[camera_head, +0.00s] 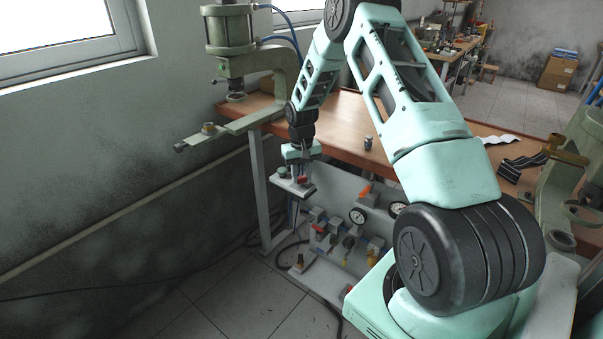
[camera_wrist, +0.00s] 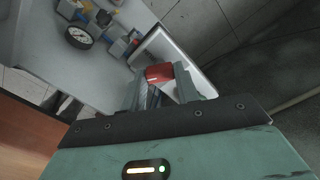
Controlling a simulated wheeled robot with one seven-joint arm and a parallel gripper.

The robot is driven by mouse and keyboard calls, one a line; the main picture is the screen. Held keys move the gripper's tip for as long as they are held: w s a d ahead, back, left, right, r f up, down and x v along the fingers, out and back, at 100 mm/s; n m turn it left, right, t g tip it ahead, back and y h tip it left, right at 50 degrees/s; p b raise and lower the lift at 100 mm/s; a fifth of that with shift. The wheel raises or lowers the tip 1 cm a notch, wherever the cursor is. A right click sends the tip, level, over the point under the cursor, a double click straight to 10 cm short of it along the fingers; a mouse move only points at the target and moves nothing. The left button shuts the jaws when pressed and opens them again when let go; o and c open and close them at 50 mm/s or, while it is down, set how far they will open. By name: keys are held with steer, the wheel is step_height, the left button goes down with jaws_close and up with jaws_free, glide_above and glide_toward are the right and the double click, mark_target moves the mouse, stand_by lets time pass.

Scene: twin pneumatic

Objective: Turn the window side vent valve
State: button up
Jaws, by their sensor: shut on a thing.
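My gripper (camera_head: 302,176) is at the window-side end of the grey pneumatic panel, below the wooden table's edge. In the wrist view its fingers (camera_wrist: 158,83) are shut on a red valve handle (camera_wrist: 159,72). A bit of the red handle (camera_head: 303,180) also shows in the head view, just under the gripper. The handle sits over a pale bracket or small box (camera_head: 285,184). The fingers hide most of the valve body, so I cannot tell how far the handle is turned.
The panel carries gauges (camera_head: 357,215), an orange lever (camera_head: 364,191) and several fittings with a red knob (camera_head: 320,229). A green press (camera_head: 231,50) stands at the left of the wooden table (camera_head: 340,123). Cables lie on the tiled floor (camera_head: 215,300).

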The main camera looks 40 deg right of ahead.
mark_target(301, 177)
steer(key=n+p, duration=0.1)
steer(key=n, duration=0.5)
steer(key=shift+w, duration=0.1)
stand_by(0.6)
steer(key=o, duration=1)
step_height(301, 177, up, 18)
steer(key=shift+f+b, duration=0.25)
steer(key=shift+b, duration=0.65)
